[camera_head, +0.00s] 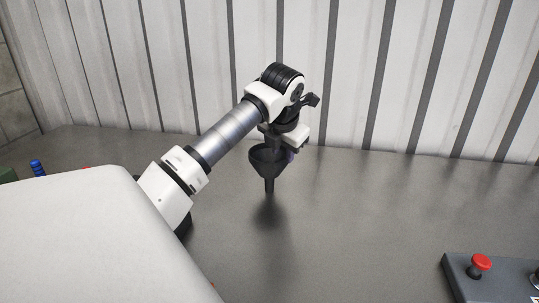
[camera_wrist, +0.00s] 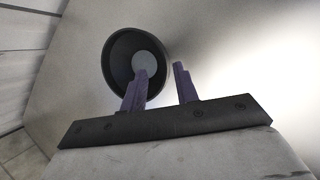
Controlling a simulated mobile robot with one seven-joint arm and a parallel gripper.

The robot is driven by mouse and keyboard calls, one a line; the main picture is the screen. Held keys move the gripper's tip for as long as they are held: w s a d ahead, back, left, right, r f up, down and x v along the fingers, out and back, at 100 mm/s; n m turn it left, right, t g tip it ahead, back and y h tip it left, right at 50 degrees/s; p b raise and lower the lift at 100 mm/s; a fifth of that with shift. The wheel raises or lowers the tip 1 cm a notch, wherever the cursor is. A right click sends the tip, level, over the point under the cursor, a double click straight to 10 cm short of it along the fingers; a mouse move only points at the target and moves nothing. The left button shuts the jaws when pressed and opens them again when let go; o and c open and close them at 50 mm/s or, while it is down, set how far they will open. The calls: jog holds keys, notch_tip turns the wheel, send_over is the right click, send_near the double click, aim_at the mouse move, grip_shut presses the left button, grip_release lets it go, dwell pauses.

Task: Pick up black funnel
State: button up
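The black funnel (camera_head: 268,161) hangs upright below my wrist in the head view, spout down and its tip above the grey tabletop, with a dark shadow beneath. My gripper (camera_head: 289,155) is at the funnel's right side, mostly hidden by the funnel and wrist. In the wrist view the funnel's round mouth (camera_wrist: 119,55) faces the camera. One purple finger of my gripper (camera_wrist: 160,72) lies over the mouth and the other is just outside the right rim, with the funnel's wall between them. The exact contact is hard to see.
A control box (camera_head: 490,281) with a red button (camera_head: 480,262) stands at the front right. A blue object (camera_head: 37,168) and a green object (camera_head: 8,175) show at the left edge. A corrugated wall (camera_head: 300,60) closes the back.

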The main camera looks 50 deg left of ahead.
aim_at(283, 163)
jog(key=shift+p+x, duration=1.05)
jog(key=shift+x, duration=1.8)
jog(key=shift+d, duration=0.1)
grip_shut()
